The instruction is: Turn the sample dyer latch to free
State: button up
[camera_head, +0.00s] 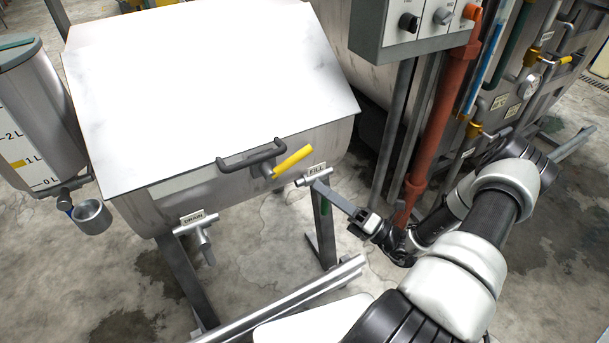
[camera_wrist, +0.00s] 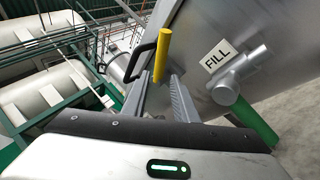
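The sample dyer (camera_head: 230,185) is a steel vat with a slanted white lid (camera_head: 205,85). Its latch is a yellow lever (camera_head: 293,161) at the front, right of the black lid handle (camera_head: 250,153), slanting up to the right. My gripper (camera_head: 322,187) is below and right of the latch, by the FILL valve (camera_head: 316,174), which it partly covers. In the wrist view, the fingers of my gripper (camera_wrist: 160,95) are apart with nothing held. The yellow latch (camera_wrist: 162,55) stands upright beyond the gap between them, and appears clear of both fingers.
The FILL valve with its green handle (camera_wrist: 255,122) is close right of my fingers in the wrist view. A DRAIN valve (camera_head: 200,233) is at lower left. A control box (camera_head: 415,25) and red pipe (camera_head: 440,125) stand right. A measuring tank (camera_head: 35,120) with a cup (camera_head: 91,216) is left.

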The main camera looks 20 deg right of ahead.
jog(key=v, duration=0.8)
